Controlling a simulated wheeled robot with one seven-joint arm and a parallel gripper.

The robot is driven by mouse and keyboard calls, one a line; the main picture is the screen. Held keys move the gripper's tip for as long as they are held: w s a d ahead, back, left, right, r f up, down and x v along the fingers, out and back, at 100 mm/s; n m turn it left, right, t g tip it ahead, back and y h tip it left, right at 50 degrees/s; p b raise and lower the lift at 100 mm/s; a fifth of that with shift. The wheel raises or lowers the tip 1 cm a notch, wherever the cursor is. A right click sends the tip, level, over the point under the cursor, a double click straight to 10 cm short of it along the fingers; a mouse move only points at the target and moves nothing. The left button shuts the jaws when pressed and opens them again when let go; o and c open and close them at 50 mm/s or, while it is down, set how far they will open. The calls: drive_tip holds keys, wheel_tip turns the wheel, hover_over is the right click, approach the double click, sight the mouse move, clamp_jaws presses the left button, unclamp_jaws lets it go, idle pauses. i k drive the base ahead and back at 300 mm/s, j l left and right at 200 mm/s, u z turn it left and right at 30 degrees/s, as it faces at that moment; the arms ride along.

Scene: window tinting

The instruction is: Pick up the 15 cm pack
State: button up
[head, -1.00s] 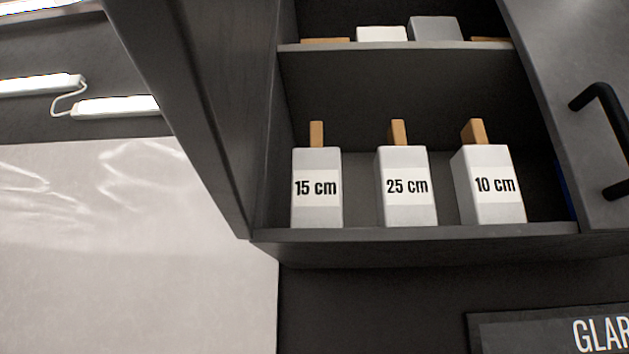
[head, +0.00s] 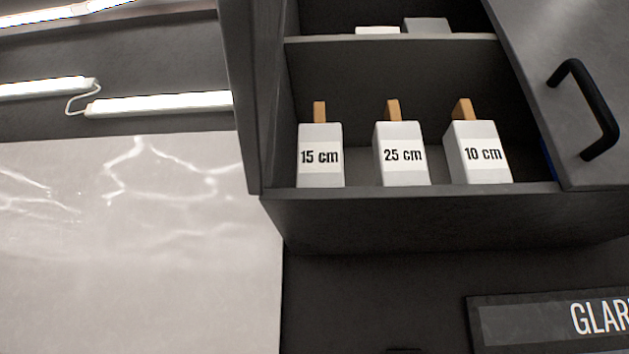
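The 15 cm pack (head: 320,171) is a white box with a tan tab on top and a black "15 cm" label. It stands upright on the lower shelf (head: 400,192) of a dark wall cabinet, leftmost of three similar packs. The 25 cm pack (head: 403,173) stands to its right with a gap between them. My gripper is not in the head view.
The 10 cm pack (head: 482,170) stands at the right on the same shelf. The cabinet's side wall (head: 252,110) is close left of the packs. The cabinet door (head: 535,60) with a black handle (head: 603,112) stands open at the right. A sign (head: 550,322) is below.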

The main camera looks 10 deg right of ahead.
sight(320, 152)
drive_tip(key=l+u, duration=0.1)
drive_tip(key=u, duration=1.35)
drive_tip(key=k+l+u, duration=0.15)
drive_tip(key=k+l, duration=0.25)
drive_tip(key=k+l+u, duration=0.15)
drive_tip(key=k+l, duration=0.15)
drive_tip(key=k, duration=0.25)
